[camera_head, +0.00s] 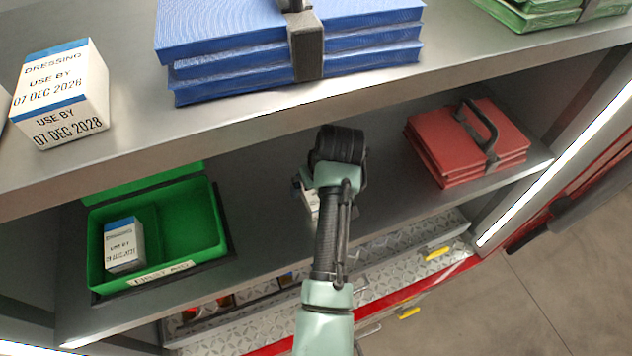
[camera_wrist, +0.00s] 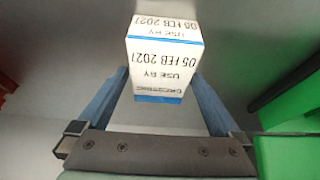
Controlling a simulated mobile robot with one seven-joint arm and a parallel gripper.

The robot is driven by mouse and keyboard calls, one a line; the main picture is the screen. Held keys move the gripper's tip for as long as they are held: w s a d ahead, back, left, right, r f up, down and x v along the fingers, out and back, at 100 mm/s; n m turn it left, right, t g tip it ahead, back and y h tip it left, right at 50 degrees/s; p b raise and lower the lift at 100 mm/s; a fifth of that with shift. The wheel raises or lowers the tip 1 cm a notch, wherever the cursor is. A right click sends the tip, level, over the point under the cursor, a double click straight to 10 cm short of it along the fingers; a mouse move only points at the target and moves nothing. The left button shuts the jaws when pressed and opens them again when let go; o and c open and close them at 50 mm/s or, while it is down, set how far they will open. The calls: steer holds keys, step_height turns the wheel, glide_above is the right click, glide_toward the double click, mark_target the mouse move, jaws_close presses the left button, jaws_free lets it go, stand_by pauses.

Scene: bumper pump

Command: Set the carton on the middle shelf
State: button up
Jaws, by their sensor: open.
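In the head view a small part of this carton (camera_head: 312,203) shows beside my arm, over the grey middle shelf (camera_head: 265,185). My arm hides the rest of it and most of the gripper. The carton appears to stand on that shelf.
A green first aid box (camera_head: 185,215) with its lid open stands left on this shelf, holding another carton (camera_head: 124,245). Red folded packs (camera_head: 465,145) lie right. Above, the upper shelf (camera_head: 130,135) bears a carton dated 07 DEC 2028 (camera_head: 62,95) and blue packs (camera_head: 230,50).

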steer(key=shift+b+v, duration=1.2)
steer(key=shift+v, duration=2.65)
